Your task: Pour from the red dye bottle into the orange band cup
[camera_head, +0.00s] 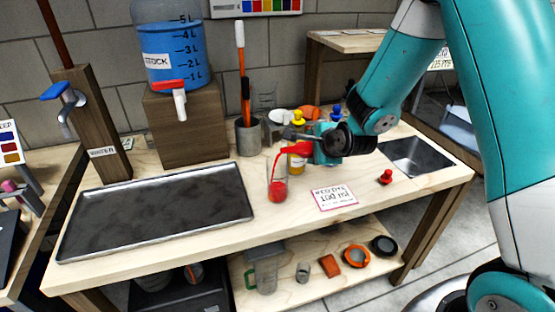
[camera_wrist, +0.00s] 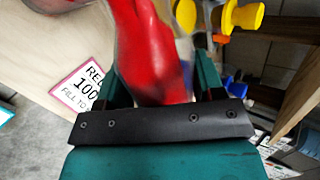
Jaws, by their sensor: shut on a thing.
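My gripper (camera_head: 314,145) is shut on the clear red dye bottle (camera_head: 294,149), which is tipped with its mouth to the left. Red dye runs from it down into a clear cup (camera_head: 278,182) on the table below. Red liquid covers the cup's bottom. I cannot make out an orange band on this cup. In the wrist view, the red dye bottle (camera_wrist: 148,45) lies between the two fingers of my gripper (camera_wrist: 160,84), blurred. A red cap (camera_head: 386,177) stands apart on the table at the right.
A yellow-dye bottle (camera_head: 297,165) stands close behind the pour, with blue-capped bottles near my gripper. A printed card (camera_head: 334,197) lies right of the cup. A metal tray (camera_head: 158,212) fills the left of the table. A metal beaker with tools (camera_head: 248,138) stands behind.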

